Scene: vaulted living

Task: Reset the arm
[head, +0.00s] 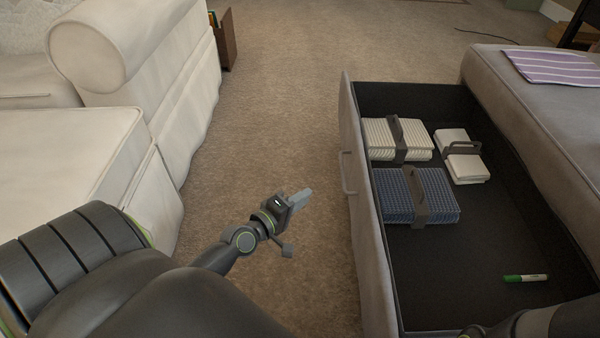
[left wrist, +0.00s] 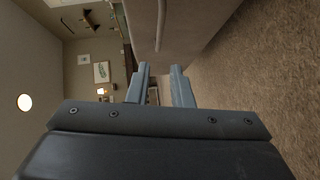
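My left gripper (head: 300,200) is over the carpet between the white sofa and the open drawer, a little left of the drawer's front. In the left wrist view its two grey fingers (left wrist: 160,88) stand apart with nothing between them, so it is open and empty. Part of my right arm (head: 555,322) shows at the bottom right, over the drawer's near end. Its fingers are out of the head view.
The open drawer (head: 362,215) holds a striped cloth bundle (head: 380,135), a blue bundle (head: 390,195), a white bundle (head: 455,140) and a green marker (head: 525,278). A white sofa (head: 60,150) stands left. Carpet (head: 270,110) lies clear between. A purple striped cloth (head: 555,67) lies on the grey bench (head: 500,85).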

